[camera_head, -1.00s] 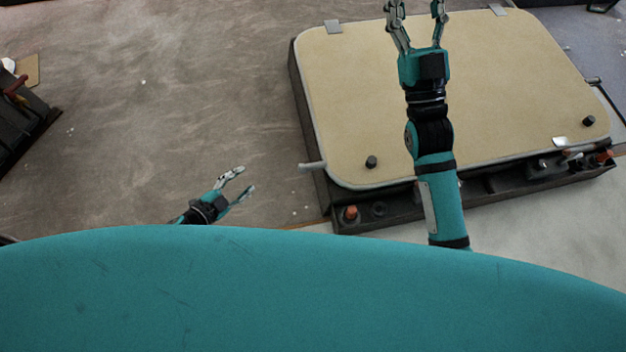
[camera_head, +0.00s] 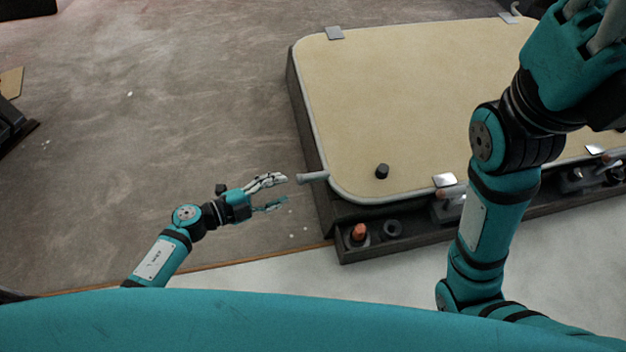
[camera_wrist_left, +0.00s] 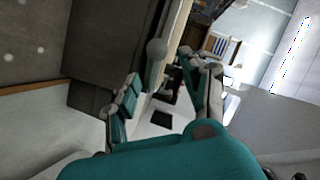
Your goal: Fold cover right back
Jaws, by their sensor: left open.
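The cover (camera_head: 420,100) is a large beige panel with a pale rim, lying flat on a dark box frame (camera_head: 318,190). A short grey handle (camera_head: 313,177) sticks out left from its near left corner. My left gripper (camera_head: 283,190) is open just left of the handle's end, apart from it and empty. In the left wrist view the handle's round end (camera_wrist_left: 157,48) shows close to the open left gripper (camera_wrist_left: 160,75). My right gripper (camera_head: 598,22) is large at the top right, over the cover; its fingertips are cut off, so its opening cannot be told.
A black knob (camera_head: 382,171) stands on the cover. Metal plates show at its far edge (camera_head: 334,33) and near edge (camera_head: 445,181). An orange-topped fitting (camera_head: 358,233) and a dark ring (camera_head: 392,229) sit in the near ledge.

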